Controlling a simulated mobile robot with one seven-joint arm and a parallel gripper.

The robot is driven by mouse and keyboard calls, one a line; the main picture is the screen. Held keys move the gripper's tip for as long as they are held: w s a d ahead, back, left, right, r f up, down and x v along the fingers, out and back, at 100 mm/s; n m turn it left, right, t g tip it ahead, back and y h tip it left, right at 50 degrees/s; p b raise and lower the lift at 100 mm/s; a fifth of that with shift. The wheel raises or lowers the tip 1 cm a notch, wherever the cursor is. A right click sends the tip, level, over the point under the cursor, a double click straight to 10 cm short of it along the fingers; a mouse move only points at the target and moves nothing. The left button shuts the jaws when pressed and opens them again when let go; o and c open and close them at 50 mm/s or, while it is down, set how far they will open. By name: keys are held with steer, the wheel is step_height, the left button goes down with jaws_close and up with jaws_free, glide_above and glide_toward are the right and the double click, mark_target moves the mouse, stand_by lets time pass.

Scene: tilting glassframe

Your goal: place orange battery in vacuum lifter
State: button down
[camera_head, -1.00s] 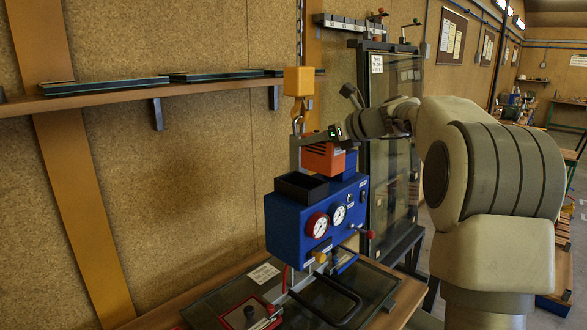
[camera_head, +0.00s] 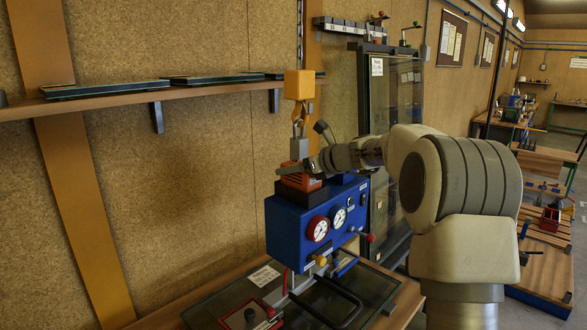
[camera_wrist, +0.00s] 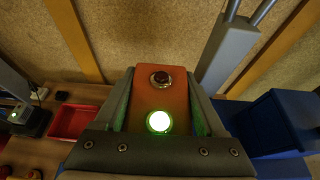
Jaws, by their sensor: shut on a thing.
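The orange battery (camera_head: 297,183) is over the black open-topped holder (camera_head: 297,196) on the left top of the blue vacuum lifter (camera_head: 312,242). Its lower part is hidden by the holder's rim, and I cannot tell how deep it sits. My gripper (camera_head: 307,168) is shut on the battery from above. In the wrist view my gripper (camera_wrist: 161,98) has its two fingers on either side of the battery (camera_wrist: 160,98), whose top shows a dark red button and a lit green lamp. The lifter (camera_wrist: 275,125) shows blue at the right there.
A yellow crane hook block (camera_head: 299,85) hangs just above, with a grey bar (camera_head: 299,148) down to the lifter close to my gripper. A wall shelf (camera_head: 120,97) runs behind. A glass-framed cabinet (camera_head: 395,100) stands right of the lifter. A red tray (camera_wrist: 72,122) shows in the wrist view.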

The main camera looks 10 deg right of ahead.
steer(key=shift+f, duration=0.1)
jaws_free()
steer(key=shift+s+r, duration=0.1)
steer(key=shift+r, duration=0.1)
steer(key=b+v, duration=0.2)
steer(key=v, duration=1)
steer(key=shift+f, duration=0.1)
